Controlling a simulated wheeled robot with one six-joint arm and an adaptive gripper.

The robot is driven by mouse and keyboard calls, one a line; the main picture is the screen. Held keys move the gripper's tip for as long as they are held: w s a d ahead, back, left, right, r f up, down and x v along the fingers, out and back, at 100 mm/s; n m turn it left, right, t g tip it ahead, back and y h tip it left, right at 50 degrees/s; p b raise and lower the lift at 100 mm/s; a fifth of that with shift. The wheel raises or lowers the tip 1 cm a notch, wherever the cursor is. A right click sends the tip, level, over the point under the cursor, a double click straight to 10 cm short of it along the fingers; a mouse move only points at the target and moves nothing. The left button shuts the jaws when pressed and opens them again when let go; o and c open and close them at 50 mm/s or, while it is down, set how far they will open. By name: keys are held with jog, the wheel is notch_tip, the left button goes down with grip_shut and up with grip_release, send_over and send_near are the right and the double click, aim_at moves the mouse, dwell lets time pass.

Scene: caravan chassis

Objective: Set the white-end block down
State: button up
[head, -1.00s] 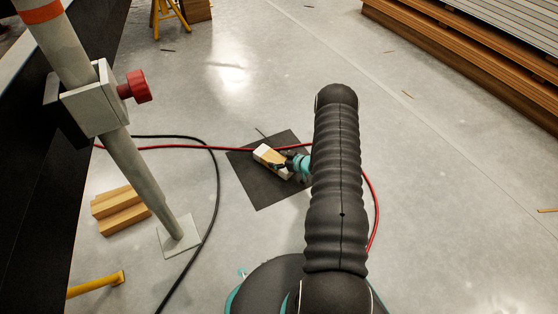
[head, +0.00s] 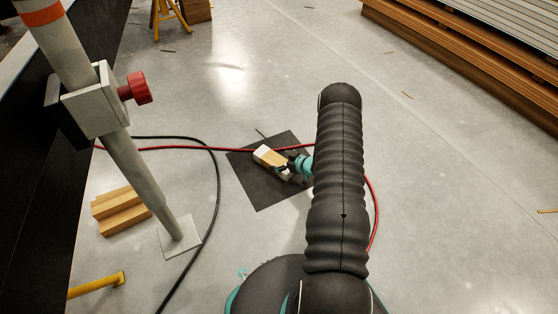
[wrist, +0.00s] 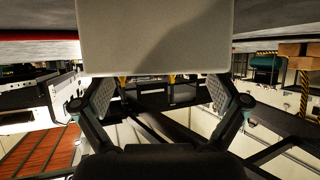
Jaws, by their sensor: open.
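The white-end block (head: 272,160) lies on a dark square mat (head: 262,192) on the floor, its white end toward the upper left and its wood-coloured middle showing. My gripper (head: 287,167) is at the block's right side, low over the mat; its fingers partly hide the block there. In the wrist view a pale flat face of the block (wrist: 157,38) fills the top middle, just beyond my open gripper (wrist: 160,92). The two finger pads stand wide apart, with a gap between them. Whether a finger still touches the block I cannot tell.
A red hose (head: 235,149) crosses the mat's far part; a black cable (head: 217,190) curves left of it. A grey prop post (head: 150,185) on a base plate and stacked timber (head: 120,209) stand at left. Board stacks (head: 480,75) lie at upper right. The floor beyond the mat is mostly clear.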

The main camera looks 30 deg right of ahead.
jog(key=p+v, duration=0.1)
jog(key=v, duration=1)
jog(key=w+d+r+g+h, duration=0.1)
jog(key=w+r+h, duration=0.15)
jog(key=r, duration=0.65)
jog(key=w+r+h, duration=0.2)
jog(key=w+r, duration=0.2)
jog(key=r, duration=0.5)
jog(key=s+a+r+m+g+h, duration=0.1)
jog(key=s+a+r+h, duration=0.1)
jog(key=r, duration=0.6)
jog(key=s+a+r+m+h, duration=0.1)
jog(key=a+r, duration=0.1)
jog(key=r, duration=0.6)
jog(key=s+a+r+m+g, duration=0.2)
jog(key=s+a+r, duration=0.8)
jog(key=s+r, duration=0.3)
jog(key=s+a+y, duration=0.1)
jog(key=s+a, duration=0.4)
jog(key=s, duration=0.4)
jog(key=s+a+g+y, duration=0.1)
jog(key=s+a, duration=0.5)
jog(key=s, duration=0.4)
jog(key=shift+a+r+m+g, duration=0.2)
jog(key=shift+m+g, duration=0.1)
jog(key=shift+m, duration=0.1)
jog(key=shift+r+y, duration=0.1)
jog(key=shift+y, duration=0.15)
